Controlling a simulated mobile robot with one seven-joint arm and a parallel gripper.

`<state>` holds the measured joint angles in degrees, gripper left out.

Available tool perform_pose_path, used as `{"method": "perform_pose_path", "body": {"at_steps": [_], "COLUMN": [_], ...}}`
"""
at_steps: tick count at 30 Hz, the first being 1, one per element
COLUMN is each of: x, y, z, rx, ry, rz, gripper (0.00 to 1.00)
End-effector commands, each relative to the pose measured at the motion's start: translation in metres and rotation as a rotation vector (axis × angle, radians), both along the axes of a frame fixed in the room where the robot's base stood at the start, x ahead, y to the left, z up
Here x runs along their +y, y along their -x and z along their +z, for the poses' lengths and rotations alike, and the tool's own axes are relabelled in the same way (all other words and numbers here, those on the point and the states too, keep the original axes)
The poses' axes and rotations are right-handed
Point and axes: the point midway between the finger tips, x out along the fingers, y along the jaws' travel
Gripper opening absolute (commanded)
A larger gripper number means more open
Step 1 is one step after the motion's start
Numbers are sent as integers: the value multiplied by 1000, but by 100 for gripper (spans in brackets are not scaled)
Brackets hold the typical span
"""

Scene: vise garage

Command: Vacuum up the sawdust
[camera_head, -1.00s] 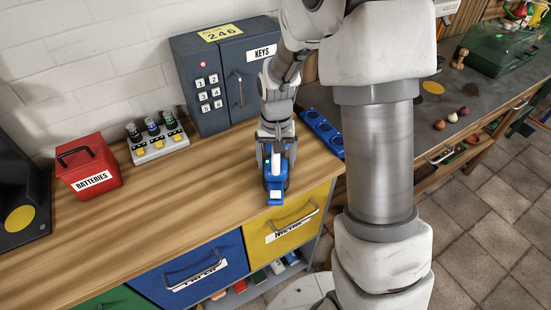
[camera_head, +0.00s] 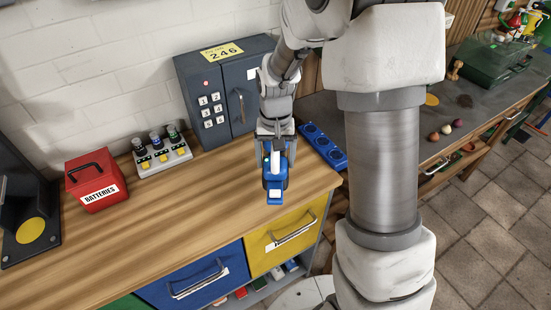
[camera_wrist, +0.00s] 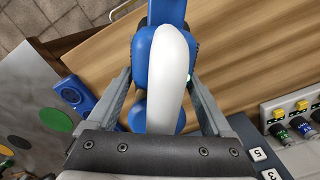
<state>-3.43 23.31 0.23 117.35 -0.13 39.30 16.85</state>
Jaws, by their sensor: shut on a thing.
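My gripper (camera_head: 276,143) is shut on a blue hand vacuum (camera_head: 275,181) with a white handle, over the right end of the wooden bench. In the wrist view the fingers of my gripper (camera_wrist: 160,85) flank the vacuum's white handle (camera_wrist: 174,75) and blue body (camera_wrist: 143,50). The vacuum looks raised a little above the bench top; the exact gap is hard to tell.
A blue strip with round sockets (camera_head: 322,145) lies at the wooden bench's right end. A grey key cabinet (camera_head: 226,95), a charger with batteries (camera_head: 162,153) and a red box (camera_head: 96,180) stand left. Several small balls (camera_head: 445,129) and a green case (camera_head: 490,62) are on the workbench.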

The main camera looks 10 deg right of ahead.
Motion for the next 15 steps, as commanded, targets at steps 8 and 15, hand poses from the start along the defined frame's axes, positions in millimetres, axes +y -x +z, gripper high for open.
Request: {"method": "perform_pose_path", "body": {"at_steps": [8, 15], "x": [0, 0], "y": [-1, -1], "z": [7, 28], "rx": [-3, -4], "ry": [0, 0], "rz": [0, 0], "gripper": [0, 0]}}
